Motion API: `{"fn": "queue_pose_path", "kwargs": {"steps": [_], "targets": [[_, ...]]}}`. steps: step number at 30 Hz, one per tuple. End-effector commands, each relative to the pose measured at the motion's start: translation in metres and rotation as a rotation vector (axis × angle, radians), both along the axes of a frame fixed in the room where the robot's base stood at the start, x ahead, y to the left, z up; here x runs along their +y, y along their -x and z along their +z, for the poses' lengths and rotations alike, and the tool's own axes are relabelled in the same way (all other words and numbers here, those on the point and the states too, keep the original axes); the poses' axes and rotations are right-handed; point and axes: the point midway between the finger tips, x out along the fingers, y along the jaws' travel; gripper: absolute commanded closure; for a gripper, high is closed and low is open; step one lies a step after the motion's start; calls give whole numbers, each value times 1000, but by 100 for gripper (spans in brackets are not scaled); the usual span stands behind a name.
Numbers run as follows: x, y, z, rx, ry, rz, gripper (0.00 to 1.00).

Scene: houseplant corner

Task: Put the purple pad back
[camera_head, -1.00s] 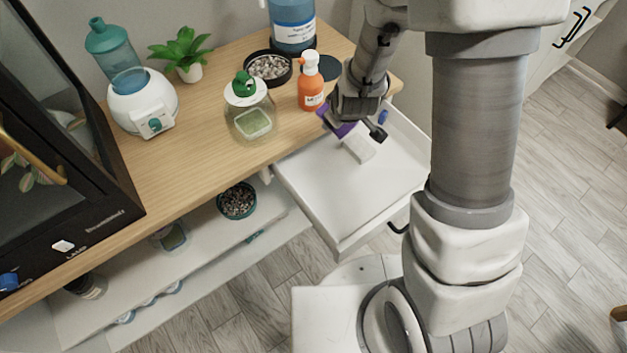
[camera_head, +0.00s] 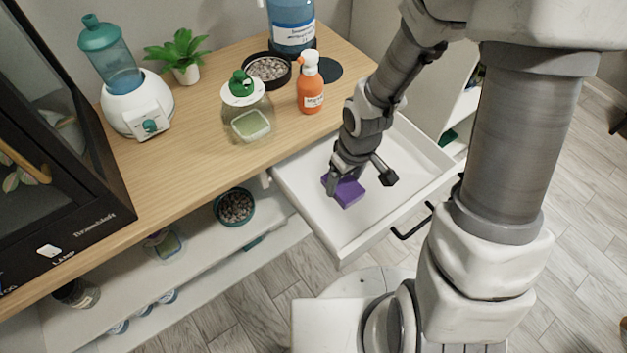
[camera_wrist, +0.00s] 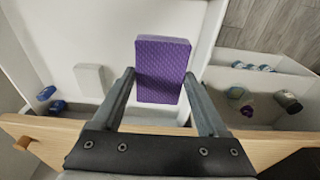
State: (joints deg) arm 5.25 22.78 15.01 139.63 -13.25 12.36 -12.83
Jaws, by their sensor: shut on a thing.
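The purple pad (camera_head: 348,192) is a textured block between the fingers of my gripper (camera_head: 357,181), over the open white drawer (camera_head: 405,158). In the wrist view the pad (camera_wrist: 162,70) sits between the two fingertips of my gripper (camera_wrist: 159,78), which is shut on it. The white drawer floor shows around it; I cannot tell whether the pad touches the floor. A white block (camera_wrist: 90,82) lies in the drawer, left of the pad in the wrist view. The arm hides it in the head view.
Small blue things (camera_wrist: 48,97) lie near the drawer's end in the wrist view. An orange spray bottle (camera_head: 311,88), a glass jar (camera_head: 246,108) and a pebble dish (camera_head: 268,69) stand on the wooden top (camera_head: 185,150). The drawer's right part is clear.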

Motion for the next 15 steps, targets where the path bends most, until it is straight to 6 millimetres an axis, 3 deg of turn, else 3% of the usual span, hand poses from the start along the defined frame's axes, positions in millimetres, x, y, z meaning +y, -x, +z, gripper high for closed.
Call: {"fn": "queue_pose_path", "kwargs": {"steps": [9,15], "targets": [[43,-56,-46,1,0,6,68],[60,-82,-63,0,0,3,68]]}}
